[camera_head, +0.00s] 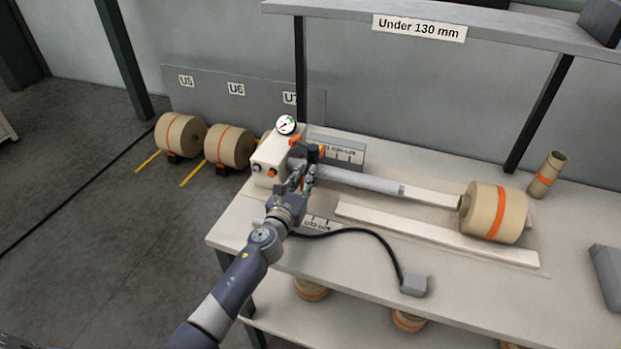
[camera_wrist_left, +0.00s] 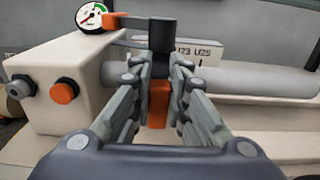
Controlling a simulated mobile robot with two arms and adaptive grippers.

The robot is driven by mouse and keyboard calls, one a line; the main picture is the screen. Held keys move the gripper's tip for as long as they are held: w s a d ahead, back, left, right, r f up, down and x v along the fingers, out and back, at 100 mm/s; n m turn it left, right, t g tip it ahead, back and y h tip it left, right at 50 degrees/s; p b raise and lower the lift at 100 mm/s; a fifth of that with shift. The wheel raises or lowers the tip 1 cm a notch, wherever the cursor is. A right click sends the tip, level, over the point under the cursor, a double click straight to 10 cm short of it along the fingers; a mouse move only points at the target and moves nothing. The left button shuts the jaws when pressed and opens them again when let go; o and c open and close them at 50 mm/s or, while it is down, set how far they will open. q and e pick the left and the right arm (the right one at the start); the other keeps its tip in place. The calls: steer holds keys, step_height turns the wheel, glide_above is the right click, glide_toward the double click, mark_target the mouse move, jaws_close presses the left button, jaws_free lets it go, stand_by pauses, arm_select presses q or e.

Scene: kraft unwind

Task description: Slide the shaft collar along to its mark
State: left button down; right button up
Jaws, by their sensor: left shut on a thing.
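The grey shaft (camera_head: 362,181) runs right from a cream housing (camera_head: 270,155) on the table. The dark shaft collar (camera_head: 312,153) sits around the shaft close to the housing; it also shows in the left wrist view (camera_wrist_left: 162,63). My left gripper (camera_head: 303,172) is shut on the collar, and an orange part (camera_wrist_left: 158,92) of it shows between the fingers. A marked plate (camera_head: 342,152) stands behind the shaft, with lettering and dark tick lines; the collar hides part of it. A second marked strip (camera_head: 318,222) lies in front, partly covered by my arm. My right gripper is not in view.
A gauge (camera_head: 286,125) and buttons are on the housing. A paper roll (camera_head: 495,212) with an orange band stands at the shaft's far right. A black cable (camera_head: 365,233) leads to a grey box (camera_head: 414,285). A shelf (camera_head: 480,20) hangs above.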

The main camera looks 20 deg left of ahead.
arm_select(q)
steer(key=c, duration=1.5)
jaws_free()
steer(key=shift+d, duration=0.25)
steer(key=shift+a, duration=0.1)
steer(key=s, duration=1.2)
steer(key=shift+a, duration=0.2)
steer(key=shift+s+f, duration=0.1)
